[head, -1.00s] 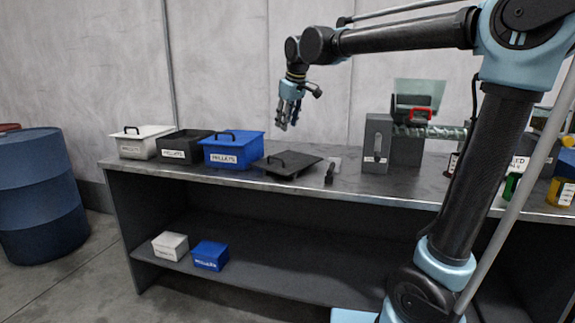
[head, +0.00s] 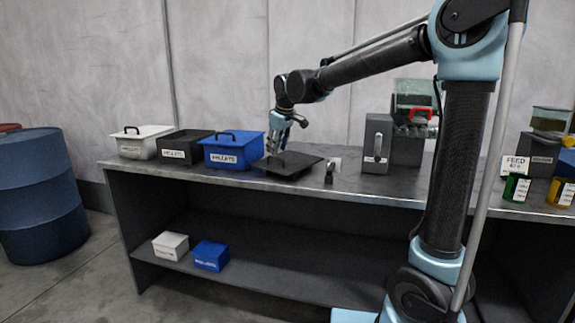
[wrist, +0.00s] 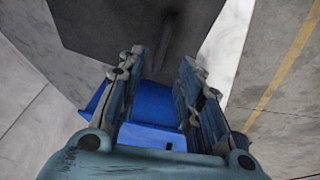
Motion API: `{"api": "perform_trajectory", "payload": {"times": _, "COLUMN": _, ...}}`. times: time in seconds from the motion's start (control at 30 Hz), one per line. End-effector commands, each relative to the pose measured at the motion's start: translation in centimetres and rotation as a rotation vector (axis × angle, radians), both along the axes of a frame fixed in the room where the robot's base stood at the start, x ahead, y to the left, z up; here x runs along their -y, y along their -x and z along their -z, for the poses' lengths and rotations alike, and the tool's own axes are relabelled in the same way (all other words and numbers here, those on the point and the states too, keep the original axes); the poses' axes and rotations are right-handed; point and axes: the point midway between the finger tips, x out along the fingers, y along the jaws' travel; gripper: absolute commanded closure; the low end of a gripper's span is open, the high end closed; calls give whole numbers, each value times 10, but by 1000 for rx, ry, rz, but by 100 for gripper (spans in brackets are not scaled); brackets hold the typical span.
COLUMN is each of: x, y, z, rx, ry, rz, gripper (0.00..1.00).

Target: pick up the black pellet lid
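The black pellet lid (head: 303,168), a flat dark square plate, lies on the bench to the right of the blue bin. Its handle is partly hidden behind my fingers in the head view. My gripper (head: 273,151) points down just above the lid's left part. In the wrist view the lid (wrist: 95,28) fills the upper left, with its handle (wrist: 172,38) a faint dark bar beyond my fingertips. My gripper (wrist: 160,62) has its fingers apart with nothing held between them. Whether a fingertip touches the handle I cannot tell.
The blue lidded bin (head: 226,154) stands close left of the lid. The black open bin (head: 180,152) and white lidded bin (head: 140,147) stand further left. A small black object (head: 329,173) and grey box (head: 377,142) stand to the right on the bench (head: 350,187).

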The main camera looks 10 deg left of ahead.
Motion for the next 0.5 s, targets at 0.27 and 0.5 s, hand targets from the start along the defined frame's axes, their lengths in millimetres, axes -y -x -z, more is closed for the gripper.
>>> {"api": "perform_trajectory", "payload": {"times": 0.27, "x": -4, "y": -12, "z": 27, "rx": 0, "ry": 0, "rz": 0, "gripper": 67}}
{"api": "perform_trajectory", "payload": {"times": 0.5, "x": -10, "y": -19, "z": 47, "rx": 0, "ry": 0, "rz": 0, "gripper": 67}}
